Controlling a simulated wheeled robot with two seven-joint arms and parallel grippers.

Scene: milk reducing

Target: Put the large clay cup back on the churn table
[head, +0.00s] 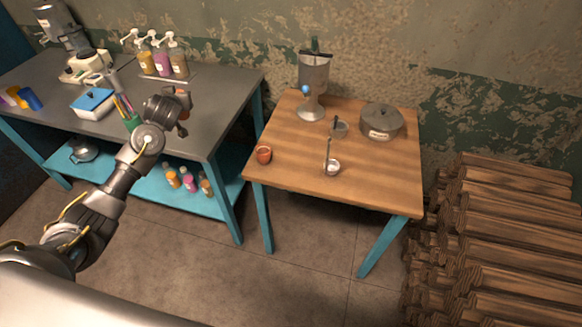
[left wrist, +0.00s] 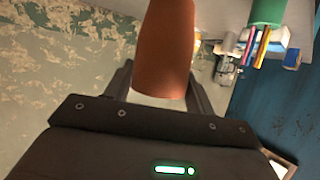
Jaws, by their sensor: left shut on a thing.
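My left gripper (head: 180,112) is over the right part of the grey-topped table in the head view. In the left wrist view my left gripper (left wrist: 158,90) is shut on a reddish-brown clay cup (left wrist: 166,45), with a finger on each side of it. The held cup (head: 184,92) is mostly hidden by the gripper in the head view. The wooden churn table (head: 285,178) stands to the right, apart from the held cup. Another small clay cup (head: 263,155) stands at its left front edge. My right gripper is not in view.
The churn table holds a metal churn (head: 313,75), a lidded grey pot (head: 382,121) and a small white cup (head: 333,166). Its front right area is clear. Pump bottles (head: 162,62) and a white box (head: 92,103) stand on the grey table (head: 215,95). Stacked wood (head: 510,235) is at right.

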